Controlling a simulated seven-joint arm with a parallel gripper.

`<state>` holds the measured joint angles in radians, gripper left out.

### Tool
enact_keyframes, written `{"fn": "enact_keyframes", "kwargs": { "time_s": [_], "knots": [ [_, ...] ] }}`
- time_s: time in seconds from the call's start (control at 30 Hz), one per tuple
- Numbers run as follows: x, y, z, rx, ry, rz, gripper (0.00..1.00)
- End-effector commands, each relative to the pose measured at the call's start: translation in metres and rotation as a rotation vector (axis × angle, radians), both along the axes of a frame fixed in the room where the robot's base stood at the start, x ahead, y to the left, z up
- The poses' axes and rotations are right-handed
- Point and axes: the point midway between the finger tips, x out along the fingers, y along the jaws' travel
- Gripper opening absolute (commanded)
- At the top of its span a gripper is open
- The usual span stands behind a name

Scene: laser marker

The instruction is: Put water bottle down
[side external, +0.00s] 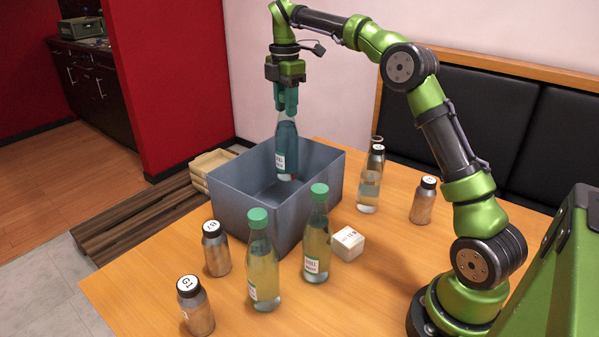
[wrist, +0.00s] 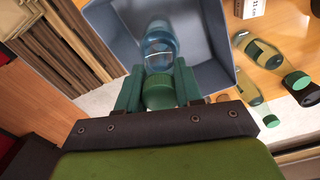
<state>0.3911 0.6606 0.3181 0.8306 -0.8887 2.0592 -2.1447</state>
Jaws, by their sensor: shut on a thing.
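My gripper (side external: 286,100) is shut on the neck of a clear water bottle (side external: 287,148) with a white label. The bottle hangs upright over the grey-blue bin (side external: 235,207), its lower part inside the bin's opening. I cannot tell whether its base touches the bin floor. In the wrist view, the bottle (wrist: 160,50) and its green cap sit between the fingers of my gripper (wrist: 158,88), with the bin (wrist: 215,45) beyond. Two more bottles with green caps, one (side external: 263,265) and another (side external: 317,240), stand upright on the table in front of the bin.
The wooden table (side external: 370,290) holds a white box (side external: 348,243), and small jars with dark lids at the front left (side external: 216,250), front (side external: 195,308) and right (side external: 423,202). A clear bottle (side external: 369,190) stands right of the bin. Pale trays (side external: 208,165) lie behind the bin.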

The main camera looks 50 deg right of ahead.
Motion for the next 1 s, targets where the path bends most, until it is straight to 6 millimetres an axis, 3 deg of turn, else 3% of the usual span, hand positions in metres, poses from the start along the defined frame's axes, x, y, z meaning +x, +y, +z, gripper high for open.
{"fn": "enact_keyframes", "kwargs": {
  "time_s": [0.2, 0.37, 0.63, 1.0],
  "knots": [
    [-0.001, 0.000, -0.032, 0.000, -0.003, -0.002, 0.00],
    [0.000, 0.000, -0.043, 0.000, -0.005, -0.003, 0.00],
    [-0.001, 0.000, -0.077, 0.001, -0.002, -0.004, 0.00],
    [0.000, 0.000, -0.084, -0.001, -0.006, -0.003, 0.00]
  ]
}}
